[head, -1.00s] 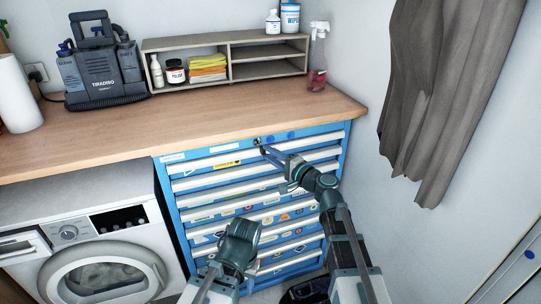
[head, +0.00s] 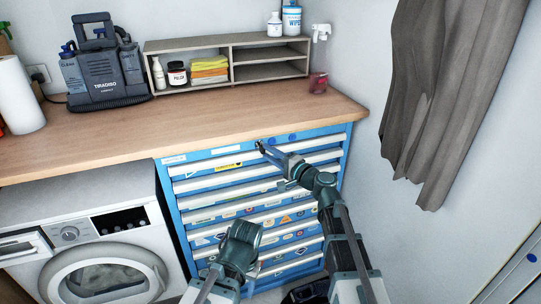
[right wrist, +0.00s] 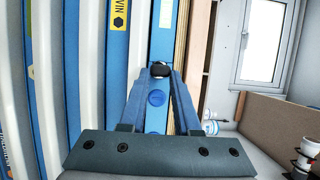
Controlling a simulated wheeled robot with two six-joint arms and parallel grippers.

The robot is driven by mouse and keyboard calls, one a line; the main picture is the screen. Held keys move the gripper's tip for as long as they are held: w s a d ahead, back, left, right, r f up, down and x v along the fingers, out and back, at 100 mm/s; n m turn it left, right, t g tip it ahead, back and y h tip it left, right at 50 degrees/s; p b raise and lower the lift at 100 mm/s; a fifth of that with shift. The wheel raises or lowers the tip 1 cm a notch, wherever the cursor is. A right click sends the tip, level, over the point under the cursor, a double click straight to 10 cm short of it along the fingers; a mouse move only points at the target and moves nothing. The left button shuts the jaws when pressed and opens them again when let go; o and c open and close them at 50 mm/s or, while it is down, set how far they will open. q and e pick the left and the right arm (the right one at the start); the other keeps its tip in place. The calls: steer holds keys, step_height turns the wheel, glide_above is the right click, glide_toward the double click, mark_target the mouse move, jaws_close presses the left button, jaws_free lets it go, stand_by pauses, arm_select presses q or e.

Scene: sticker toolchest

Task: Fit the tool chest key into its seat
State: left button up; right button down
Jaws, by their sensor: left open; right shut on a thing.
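The blue tool chest (head: 190,168) with white drawer handles stands under the wooden worktop. My right gripper (head: 261,146) reaches to its blue top rail, near the left of two round blue spots. In the right wrist view my right gripper (right wrist: 160,74) is shut on a small black-headed key (right wrist: 160,68), held between the fingertips against or just in front of the rail. The seat is hidden behind the key, so I cannot tell whether the key is inside it. My left gripper (head: 250,268) is open, low in front of the drawers; its fingertips are hard to make out.
The worktop (head: 120,135) overhangs just above the rail. A washing machine (head: 105,250) stands left of the chest. A grey curtain (head: 440,100) hangs at the right. A spray bottle (head: 319,65) and a shelf (head: 225,65) stand on the worktop.

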steer(key=shift+w+a, duration=0.2)
steer(key=shift+w, duration=0.45)
steer(key=shift+c, duration=2.3)
jaws_free()
steer(key=shift+s, duration=0.15)
steer(key=shift+s+d, duration=0.3)
steer(key=shift+s, duration=0.6)
steer(key=shift+s+d, duration=0.35)
steer(key=shift+s, duration=0.6)
steer(key=shift+s+d, duration=0.3)
steer(key=shift+s, duration=0.6)
